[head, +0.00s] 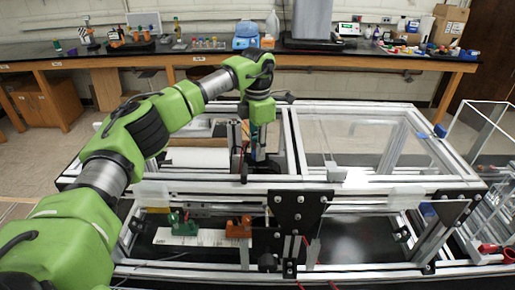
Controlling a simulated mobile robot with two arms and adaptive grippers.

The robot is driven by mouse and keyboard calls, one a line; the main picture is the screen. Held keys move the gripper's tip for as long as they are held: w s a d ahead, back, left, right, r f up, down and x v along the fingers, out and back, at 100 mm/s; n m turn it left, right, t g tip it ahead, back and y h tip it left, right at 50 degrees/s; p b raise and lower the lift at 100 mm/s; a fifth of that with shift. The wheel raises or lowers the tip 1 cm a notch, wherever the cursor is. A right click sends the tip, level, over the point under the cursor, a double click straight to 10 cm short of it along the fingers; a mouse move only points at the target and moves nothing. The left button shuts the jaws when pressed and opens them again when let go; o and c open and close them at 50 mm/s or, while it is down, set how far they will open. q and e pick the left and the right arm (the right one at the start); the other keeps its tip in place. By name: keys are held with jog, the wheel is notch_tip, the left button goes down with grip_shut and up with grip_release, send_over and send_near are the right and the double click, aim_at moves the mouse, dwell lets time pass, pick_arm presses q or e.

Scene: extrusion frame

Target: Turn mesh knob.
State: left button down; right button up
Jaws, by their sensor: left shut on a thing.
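My left arm reaches in from the left over the aluminium extrusion frame (440,184). Its wrist bends down behind the front upper rail, left of the frame's middle divider. My left gripper (247,172) points down there and is small and dark in the picture. It is shut on a small part, which I take to be the mesh knob. The fingers and wrist hide the knob, so its shape and angle cannot be made out. My right gripper is not in view.
A black plate (298,207) with bolts is fixed on the front rail. A green part (183,224) and an orange part (239,228) sit low inside the frame. A cluttered lab bench (380,60) runs along the back. The frame's right bay looks mostly clear.

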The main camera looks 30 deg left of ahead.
pick_arm(q)
jog(key=shift+w+r, duration=0.15)
jog(key=shift+r, duration=0.1)
jog(key=c, duration=2)
grip_release()
jog(key=shift+c, duration=0.2)
jog(key=shift+o, duration=1.3)
jog(key=shift+f, duration=0.1)
notch_tip(320, 180, up, 12)
